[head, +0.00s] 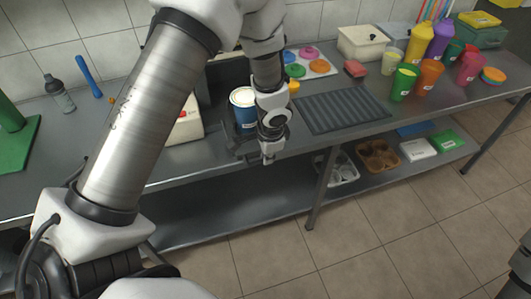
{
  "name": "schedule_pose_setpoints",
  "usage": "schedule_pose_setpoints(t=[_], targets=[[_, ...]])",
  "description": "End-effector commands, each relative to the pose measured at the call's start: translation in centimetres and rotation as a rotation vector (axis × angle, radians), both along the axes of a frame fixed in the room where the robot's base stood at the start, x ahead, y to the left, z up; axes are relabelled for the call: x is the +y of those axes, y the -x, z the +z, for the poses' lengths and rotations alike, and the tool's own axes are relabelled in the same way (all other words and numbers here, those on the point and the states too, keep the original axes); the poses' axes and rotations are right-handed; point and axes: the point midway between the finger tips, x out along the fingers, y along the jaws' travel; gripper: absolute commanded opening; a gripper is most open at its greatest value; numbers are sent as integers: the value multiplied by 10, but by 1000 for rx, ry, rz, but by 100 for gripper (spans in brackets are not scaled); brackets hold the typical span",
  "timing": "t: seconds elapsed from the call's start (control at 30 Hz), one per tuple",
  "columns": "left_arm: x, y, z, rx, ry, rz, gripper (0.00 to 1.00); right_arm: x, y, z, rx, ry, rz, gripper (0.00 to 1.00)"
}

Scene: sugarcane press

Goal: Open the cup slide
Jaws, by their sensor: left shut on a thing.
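My left arm reaches across the head view from the lower left, and my left gripper (268,157) points down at the front edge of the steel table. It is shut on the dark cup slide (236,149) at the base of the dark press (228,76). The exact contact is hidden by the gripper itself. My arm covers much of the press. My right gripper is not in view.
A ridged dark mat (341,109) lies right of the gripper. Colourful cups (403,83) stand farther right. A white box with red (187,126) is left of the press. A lower shelf (235,205) holds trays at its right. The floor in front is clear.

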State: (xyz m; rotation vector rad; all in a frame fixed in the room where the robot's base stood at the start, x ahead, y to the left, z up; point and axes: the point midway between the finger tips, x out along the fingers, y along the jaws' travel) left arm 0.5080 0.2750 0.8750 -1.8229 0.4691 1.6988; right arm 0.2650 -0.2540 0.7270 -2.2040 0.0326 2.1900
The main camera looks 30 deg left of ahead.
Motion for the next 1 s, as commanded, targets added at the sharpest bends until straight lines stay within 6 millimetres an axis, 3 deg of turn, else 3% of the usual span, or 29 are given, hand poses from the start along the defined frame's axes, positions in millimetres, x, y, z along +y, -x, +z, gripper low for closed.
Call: schedule_pose_setpoints(t=[0.2,0.23,0.3,0.67,0.87,1.0], targets=[[-1,2,-5,5,2,-1,0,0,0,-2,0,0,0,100],[0,2,-5,5,2,-1,20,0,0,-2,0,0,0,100],[0,1,-4,5,2,-1,38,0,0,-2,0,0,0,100],[0,0,2,0,0,0,38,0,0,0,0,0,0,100],[-5,2,33,-4,0,-1,38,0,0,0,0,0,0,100],[-10,6,71,-3,-1,0,38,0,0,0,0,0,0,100]])
